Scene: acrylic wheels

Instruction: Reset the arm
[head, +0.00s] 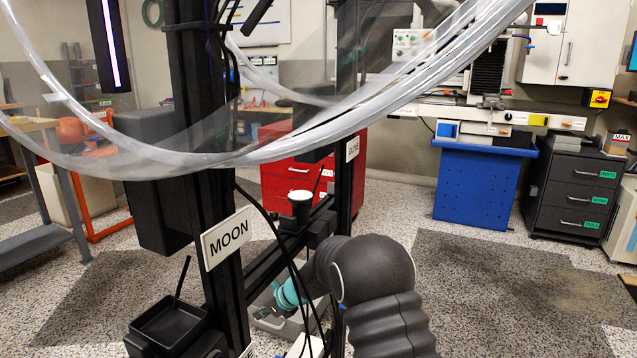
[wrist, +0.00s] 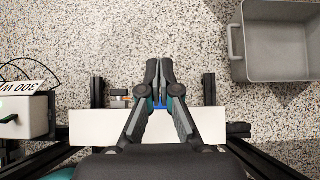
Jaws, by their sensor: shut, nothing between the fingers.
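My gripper (wrist: 159,82) points away from the wrist camera, its two dark fingers together at the tips. Nothing shows between them. A white block or panel (wrist: 90,127) lies behind the fingers, with black frame bars around it; I cannot tell its distance. In the head view my dark grey arm (head: 372,270) bends at the lower middle, with a teal band (head: 288,294) near its wrist. The fingers are hidden there. Large clear acrylic wheels (head: 240,158) hang across the top of the head view, in front of the black post.
The black post (head: 222,240) carries a MOON sign (head: 230,238); a DONE sign (head: 352,148) is farther back. A black tray (head: 172,322) sits at lower left. A grey bin (wrist: 238,60) stands on the floor at upper right in the wrist view. Speckled floor right of my arm is open.

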